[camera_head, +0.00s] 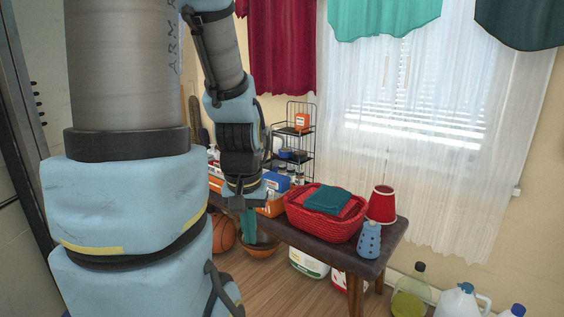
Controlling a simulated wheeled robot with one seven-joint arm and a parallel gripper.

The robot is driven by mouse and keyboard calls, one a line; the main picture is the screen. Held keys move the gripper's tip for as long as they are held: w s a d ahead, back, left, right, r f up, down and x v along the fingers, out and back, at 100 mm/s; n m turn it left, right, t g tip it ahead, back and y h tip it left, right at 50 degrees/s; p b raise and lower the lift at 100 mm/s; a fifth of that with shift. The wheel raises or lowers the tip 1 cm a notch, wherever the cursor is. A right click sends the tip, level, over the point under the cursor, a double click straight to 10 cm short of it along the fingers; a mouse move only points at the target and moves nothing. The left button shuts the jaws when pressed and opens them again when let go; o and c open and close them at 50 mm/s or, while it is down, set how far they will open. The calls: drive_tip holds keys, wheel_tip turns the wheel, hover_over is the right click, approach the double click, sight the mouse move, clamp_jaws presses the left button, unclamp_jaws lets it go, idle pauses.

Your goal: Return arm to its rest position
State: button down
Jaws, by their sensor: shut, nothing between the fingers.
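My arm (122,180) fills the left of the head view, its large light-blue and metal links close to the camera. The arm's far section comes down from the top and ends in my gripper (242,205), which points downward. The gripper is shut and empty. It hangs in front of the left part of the dark table, left of the red basket (325,228). Its fingertips are small and dark in this view.
A wire rack (300,140) stands behind. A basketball (222,235), a bowl (261,247) and jugs (457,303) are low down.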

wheel_tip(320, 180, up, 20)
drive_tip(key=p, duration=1.8)
drive_tip(key=shift+r, duration=0.25)
